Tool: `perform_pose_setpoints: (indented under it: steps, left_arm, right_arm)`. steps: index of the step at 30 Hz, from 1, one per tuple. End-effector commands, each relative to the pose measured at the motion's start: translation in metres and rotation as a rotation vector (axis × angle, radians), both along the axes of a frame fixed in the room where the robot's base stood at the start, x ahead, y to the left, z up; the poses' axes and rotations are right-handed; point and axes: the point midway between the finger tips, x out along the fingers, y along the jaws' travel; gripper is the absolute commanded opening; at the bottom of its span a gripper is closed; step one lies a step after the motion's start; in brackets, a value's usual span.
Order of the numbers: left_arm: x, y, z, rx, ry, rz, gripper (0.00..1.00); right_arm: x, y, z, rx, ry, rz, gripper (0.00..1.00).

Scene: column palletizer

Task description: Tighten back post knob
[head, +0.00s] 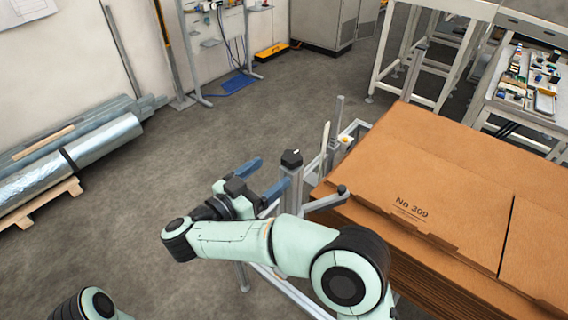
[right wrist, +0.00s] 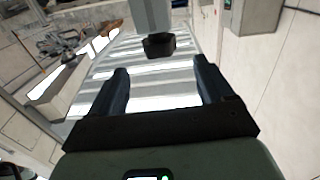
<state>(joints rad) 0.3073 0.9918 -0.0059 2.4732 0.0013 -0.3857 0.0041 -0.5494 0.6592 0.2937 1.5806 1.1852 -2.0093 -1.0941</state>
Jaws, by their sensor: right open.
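A grey metal post (head: 291,185) stands beside the carton stack, with a small black knob (head: 291,157) at its top. In the right wrist view a black knob (right wrist: 159,45) shows against a grey post (right wrist: 153,14), just beyond the fingertips and between their lines. I cannot tell for sure that it is the same knob. My right gripper (head: 274,171) is open and empty, its blue fingers pointing toward the post from the left; it also shows in the right wrist view (right wrist: 160,66). Another dark knob (head: 342,189) sits at the end of a grey bar. My left gripper is out of view.
A stack of flat brown cartons (head: 455,170) fills the right side, close to the post. Silver rolls (head: 85,160) lie on a wooden pallet (head: 45,203) at the left. A workbench (head: 530,105) stands at the far right.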

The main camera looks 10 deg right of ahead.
Motion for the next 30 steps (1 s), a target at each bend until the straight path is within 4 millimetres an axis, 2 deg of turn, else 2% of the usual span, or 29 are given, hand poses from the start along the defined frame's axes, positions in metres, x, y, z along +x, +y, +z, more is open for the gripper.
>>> perform_pose_setpoints:
  steps: [3,7,30]
  left_arm:
    - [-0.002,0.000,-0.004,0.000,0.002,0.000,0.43]
    - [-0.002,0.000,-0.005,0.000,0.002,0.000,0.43]
    - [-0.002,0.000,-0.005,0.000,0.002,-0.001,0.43]
  right_arm:
    - [-0.008,0.012,0.000,0.000,-0.001,0.002,0.80]
    - [-0.012,0.018,0.000,-0.001,-0.001,0.000,0.80]
    - [-0.013,0.020,0.000,0.001,-0.001,0.000,0.80]
